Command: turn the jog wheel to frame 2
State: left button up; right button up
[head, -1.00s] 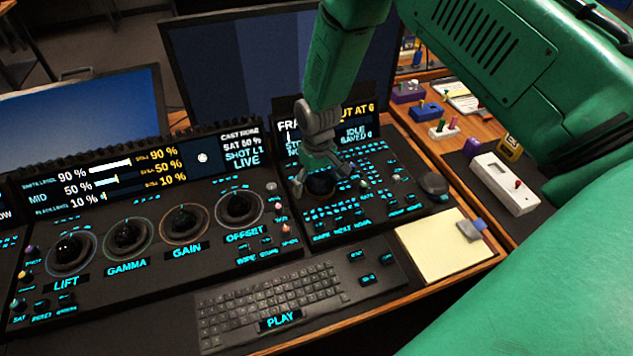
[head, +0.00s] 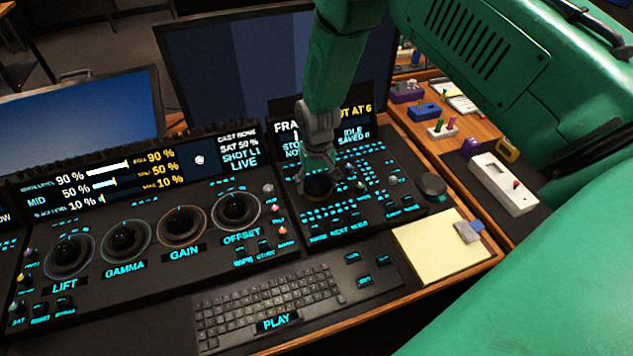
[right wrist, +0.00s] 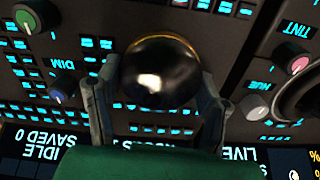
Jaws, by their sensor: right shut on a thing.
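The jog wheel (head: 318,188) is a dark round knob on the right-hand panel, mostly hidden by my gripper in the head view. In the right wrist view it is a glossy black ball-like wheel (right wrist: 161,73) with a thin gold rim. My right gripper (head: 318,178) points down over it. In the right wrist view its two fingers (right wrist: 160,95) stand on either side of the wheel, shut on it. The panel's screen (head: 322,128) is partly covered by my arm; the frame number cannot be read. My left gripper is not in view.
To the left is a panel with large trackballs, such as the one over OFFSET (head: 236,209). A keyboard (head: 265,305) lies in front. A yellow note pad (head: 440,247) and a dark round knob (head: 432,185) are at the right. Small buttons surround the wheel closely.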

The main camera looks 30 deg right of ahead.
aim_at(317, 182)
jog(key=shift+m, duration=1.3)
jog(key=o, duration=1.2)
jog(key=shift+c, duration=0.2)
jog(key=shift+r, duration=0.4)
notch_tip(317, 182, up, 11)
